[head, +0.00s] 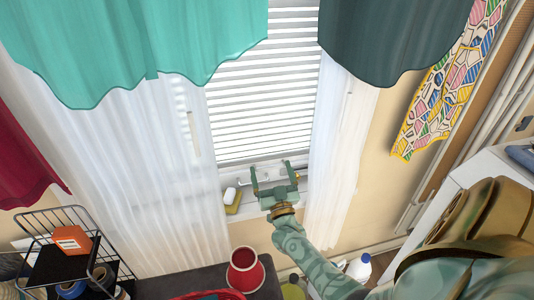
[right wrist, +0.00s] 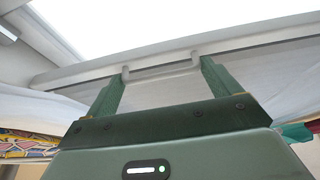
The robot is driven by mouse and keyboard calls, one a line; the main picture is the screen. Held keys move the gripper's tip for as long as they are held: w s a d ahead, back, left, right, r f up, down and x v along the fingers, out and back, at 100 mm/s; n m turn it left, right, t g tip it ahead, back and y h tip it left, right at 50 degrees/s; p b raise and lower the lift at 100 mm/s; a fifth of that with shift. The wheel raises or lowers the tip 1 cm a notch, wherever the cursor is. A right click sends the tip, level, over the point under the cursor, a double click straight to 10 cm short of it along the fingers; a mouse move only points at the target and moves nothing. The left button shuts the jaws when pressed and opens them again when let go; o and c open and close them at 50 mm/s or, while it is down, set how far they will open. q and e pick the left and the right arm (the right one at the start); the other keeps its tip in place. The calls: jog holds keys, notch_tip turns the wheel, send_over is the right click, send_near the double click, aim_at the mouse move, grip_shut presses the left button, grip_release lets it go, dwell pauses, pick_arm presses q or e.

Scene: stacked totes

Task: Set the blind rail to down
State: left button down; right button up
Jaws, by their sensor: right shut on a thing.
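The white slatted blind (head: 262,100) hangs in the window between curtains, its slats spread down to just above the sill. Its pale bottom rail (right wrist: 235,54) crosses the right wrist view, slightly tilted there, with a small U-shaped handle (right wrist: 165,71) on it. My right gripper (head: 271,172) is at the lower end of the blind, close above the sill. In the right wrist view its green fingers (right wrist: 162,76) stand at the two ends of the handle, shut on it. In the head view the gripper partly hides the rail and handle. My left gripper is not in view.
Sheer white curtains (head: 140,170) hang on both sides of the window. A yellow sponge and white item (head: 232,202) are on the sill (head: 245,212), left of my right gripper. A red cup (head: 245,270) and wire rack (head: 45,222) stand below left; a white bottle (head: 359,268) stands below right.

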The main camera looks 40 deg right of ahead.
notch_tip(320, 180, down, 3)
jog(key=shift+d+r+b, duration=0.1)
jog(key=shift+d+b, duration=0.05)
jog(key=shift+b, duration=0.5)
jog(key=o, duration=1.1)
jog(key=shift+s, duration=0.1)
jog(key=v, duration=1.6)
jog(key=shift+s+p, duration=0.1)
jog(key=shift+p, duration=0.2)
